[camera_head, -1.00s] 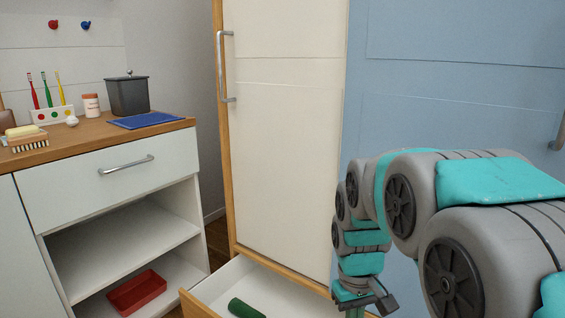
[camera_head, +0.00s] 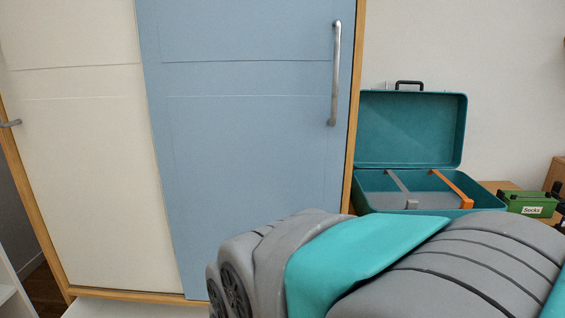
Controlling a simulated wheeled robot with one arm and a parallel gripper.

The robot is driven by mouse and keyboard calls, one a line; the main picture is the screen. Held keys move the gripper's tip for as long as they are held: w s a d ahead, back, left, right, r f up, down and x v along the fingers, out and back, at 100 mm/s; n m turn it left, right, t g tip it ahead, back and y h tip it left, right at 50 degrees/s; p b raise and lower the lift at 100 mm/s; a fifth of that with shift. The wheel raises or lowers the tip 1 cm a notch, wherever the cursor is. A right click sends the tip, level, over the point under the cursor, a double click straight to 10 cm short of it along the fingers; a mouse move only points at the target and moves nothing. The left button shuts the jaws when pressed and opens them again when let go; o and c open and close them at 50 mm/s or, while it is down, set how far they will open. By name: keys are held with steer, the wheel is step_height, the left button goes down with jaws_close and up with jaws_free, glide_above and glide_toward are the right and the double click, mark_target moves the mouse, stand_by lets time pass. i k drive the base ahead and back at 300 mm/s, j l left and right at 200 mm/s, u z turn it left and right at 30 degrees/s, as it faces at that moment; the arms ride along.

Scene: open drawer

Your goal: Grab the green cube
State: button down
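No green cube shows in the current head view. My gripper is out of the picture; only my grey and teal arm links show, across the lower middle and right. A pale surface (camera_head: 125,308) shows at the bottom left below the wardrobe, possibly part of the open drawer; its inside is not visible.
A wardrobe has a cream door (camera_head: 80,150) and a blue door (camera_head: 250,150) with a metal handle (camera_head: 335,75). An open teal suitcase (camera_head: 410,130) stands at right.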

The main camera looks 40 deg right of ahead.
mark_target(535, 210)
steer(key=j+z, duration=0.15)
steer(key=z, duration=2.55)
steer(key=i+l, duration=0.1)
steer(key=l, duration=0.3)
steer(key=i+l+z, duration=0.1)
steer(key=l, duration=0.25)
steer(key=i+z, duration=0.15)
steer(key=i, duration=0.65)
steer(key=i+j, duration=0.25)
steer(key=j, duration=0.15)
steer(key=i+j, duration=0.2)
steer(key=j, duration=0.15)
steer(key=i+j+z, duration=0.1)
steer(key=i+j, duration=0.15)
steer(key=j, duration=0.15)
steer(key=i+j, duration=0.25)
steer(key=j, duration=0.1)
